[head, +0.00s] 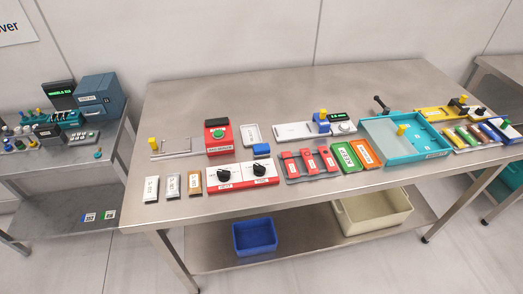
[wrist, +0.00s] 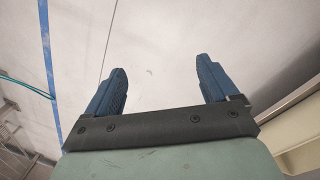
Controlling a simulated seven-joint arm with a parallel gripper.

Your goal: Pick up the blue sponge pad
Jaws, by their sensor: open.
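A small blue pad (head: 261,149), which looks like the sponge pad, lies on the steel table in the head view. It sits just below a small grey-white tray and above the red panel with two black knobs. My gripper (wrist: 162,82) shows only in the wrist view, with its two blue fingers apart and nothing between them. Behind the fingers there is only a pale wall or floor surface. The blue pad is not in the wrist view, and my gripper is not in the head view, so the distance between them cannot be told.
The steel table (head: 300,88) is clear along its back. Near the pad are a grey-white tray (head: 252,134), a red box with a green button (head: 219,136) and the red knob panel (head: 243,175). A teal tray (head: 398,148) stands right. Blue (head: 255,237) and cream bins (head: 372,212) are below.

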